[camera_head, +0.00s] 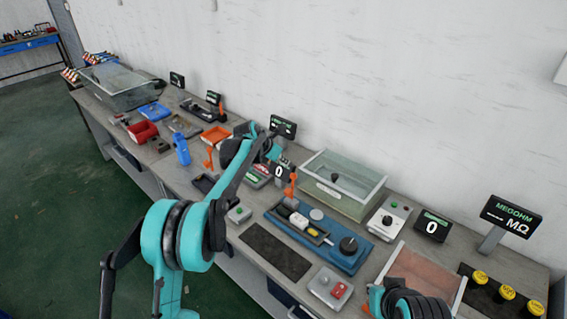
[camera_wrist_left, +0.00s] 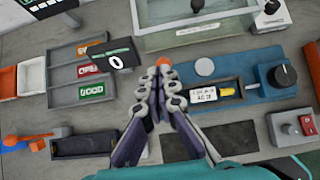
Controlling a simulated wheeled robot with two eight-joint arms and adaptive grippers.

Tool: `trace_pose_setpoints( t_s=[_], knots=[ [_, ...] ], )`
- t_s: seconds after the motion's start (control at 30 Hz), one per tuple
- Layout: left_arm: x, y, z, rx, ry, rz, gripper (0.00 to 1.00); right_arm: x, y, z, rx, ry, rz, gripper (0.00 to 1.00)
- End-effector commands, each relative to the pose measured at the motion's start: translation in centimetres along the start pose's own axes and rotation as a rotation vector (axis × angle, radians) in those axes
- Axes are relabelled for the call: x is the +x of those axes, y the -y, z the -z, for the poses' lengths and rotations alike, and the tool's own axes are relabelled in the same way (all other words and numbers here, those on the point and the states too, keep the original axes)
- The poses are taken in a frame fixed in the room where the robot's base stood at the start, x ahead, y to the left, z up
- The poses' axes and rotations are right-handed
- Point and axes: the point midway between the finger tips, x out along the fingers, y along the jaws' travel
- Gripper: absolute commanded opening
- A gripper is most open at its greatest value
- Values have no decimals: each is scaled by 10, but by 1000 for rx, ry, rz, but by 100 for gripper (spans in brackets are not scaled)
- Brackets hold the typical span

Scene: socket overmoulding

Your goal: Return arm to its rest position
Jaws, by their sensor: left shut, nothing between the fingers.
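My left arm (camera_head: 180,235) rises from the lower left in the head view and stretches over the bench. In the head view the arm's own links largely hide the fingers. My right arm (camera_head: 410,303) shows only in part at the bottom right edge, and its gripper is out of the frame.
Labelled trays (camera_wrist_left: 92,70) lie left.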

Motion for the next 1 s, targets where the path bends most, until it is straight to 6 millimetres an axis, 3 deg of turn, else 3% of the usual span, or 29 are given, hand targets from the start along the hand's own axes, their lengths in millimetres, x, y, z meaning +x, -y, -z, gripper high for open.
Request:
trace_pose_setpoints(
  t_s=[0.27,0.37,0.47,0.77,1.0],
  knots=[
    [-4,1,1,18,-1,-2,0,1,0,0,0,0,0,0],
    [-20,6,5,107,-9,-14,0,3,0,-2,0,0,0,0],
    [-51,18,17,289,-27,-35,0,8,0,-6,0,0,0,0],
    [-156,72,96,1031,-139,-86,0,24,0,-18,0,0,0,0],
    [-213,121,191,1628,-265,-76,0,37,0,-26,0,0,0,0]
  ],
)
